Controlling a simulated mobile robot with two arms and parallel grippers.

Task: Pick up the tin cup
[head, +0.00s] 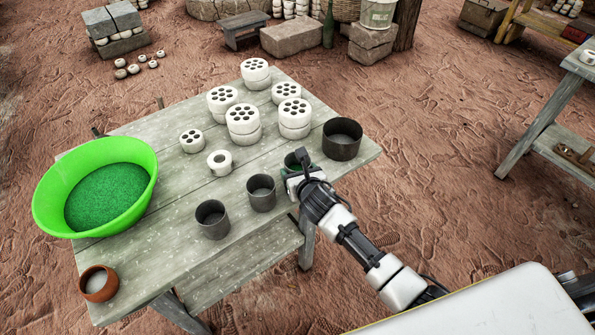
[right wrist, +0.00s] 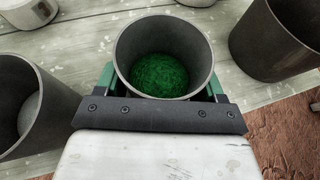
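A grey tin cup (right wrist: 190,42) with green grainy stuff inside sits between the fingers of my right gripper (right wrist: 163,88) in the right wrist view. A green finger lies close along each side of the cup; I cannot tell whether they press on it. In the head view my right gripper (head: 297,168) is at the table's right front edge and mostly hides this cup (head: 292,160). Two more grey cups, the nearer (head: 212,220) and the middle one (head: 261,193), stand upright to its left. My left gripper is not in view.
A wider dark pot (head: 342,142) stands close right of my gripper on the wooden table (head: 165,205). White pierced pieces (head: 243,120) stand behind. A bright green basin (head: 50,205) and a brown pot (head: 99,285) are at the left.

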